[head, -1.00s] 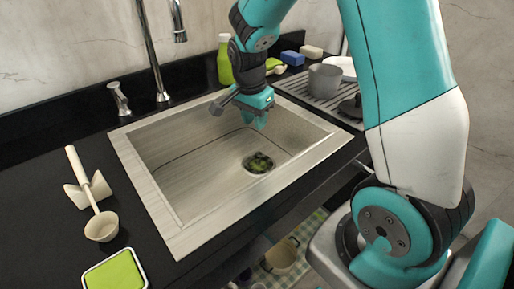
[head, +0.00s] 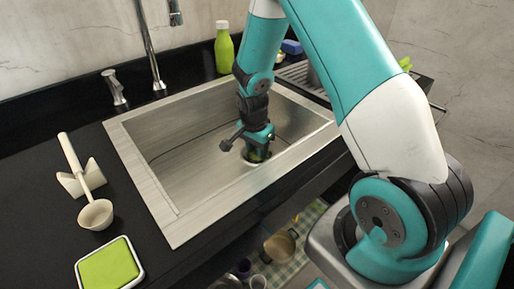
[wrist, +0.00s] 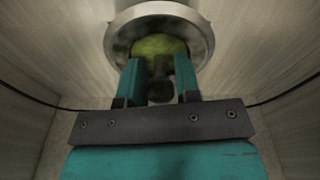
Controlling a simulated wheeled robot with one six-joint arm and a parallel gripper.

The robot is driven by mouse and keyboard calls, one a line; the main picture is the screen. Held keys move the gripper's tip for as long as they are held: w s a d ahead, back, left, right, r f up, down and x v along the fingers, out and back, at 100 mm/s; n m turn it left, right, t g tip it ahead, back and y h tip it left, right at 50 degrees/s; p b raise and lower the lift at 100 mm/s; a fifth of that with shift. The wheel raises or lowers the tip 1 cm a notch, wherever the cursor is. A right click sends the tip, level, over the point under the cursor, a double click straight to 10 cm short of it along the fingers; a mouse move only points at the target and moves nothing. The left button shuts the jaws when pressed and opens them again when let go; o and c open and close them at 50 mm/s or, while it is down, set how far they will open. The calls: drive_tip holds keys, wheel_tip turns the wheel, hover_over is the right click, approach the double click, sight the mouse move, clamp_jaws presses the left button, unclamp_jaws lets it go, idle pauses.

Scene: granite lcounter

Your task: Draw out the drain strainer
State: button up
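The drain (wrist: 205,38) shows in the wrist view as a round metal ring in the sink floor. Inside it are green matter (wrist: 158,46) and a dark round knob (wrist: 160,91), which looks like the strainer's grip; the rest of the strainer is hidden. My gripper (wrist: 160,80) is open, its two teal fingers on either side of the knob with small gaps showing. In the head view my gripper (head: 258,153) points down into the sink (head: 190,155) at the drain and covers most of it.
The steel sink rim (head: 155,190) surrounds my lowered gripper. A faucet (head: 150,50) and a green bottle (head: 224,48) stand behind it. A ladle (head: 95,213) on its rest and a green-topped tray (head: 110,265) lie on the black counter at left.

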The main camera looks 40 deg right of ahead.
clamp_jaws()
drive_tip(key=shift+r, duration=0.1)
drive_tip(key=shift+r, duration=0.1)
drive_tip(key=shift+r+p, duration=1.85)
drive_tip(key=shift+r, duration=0.1)
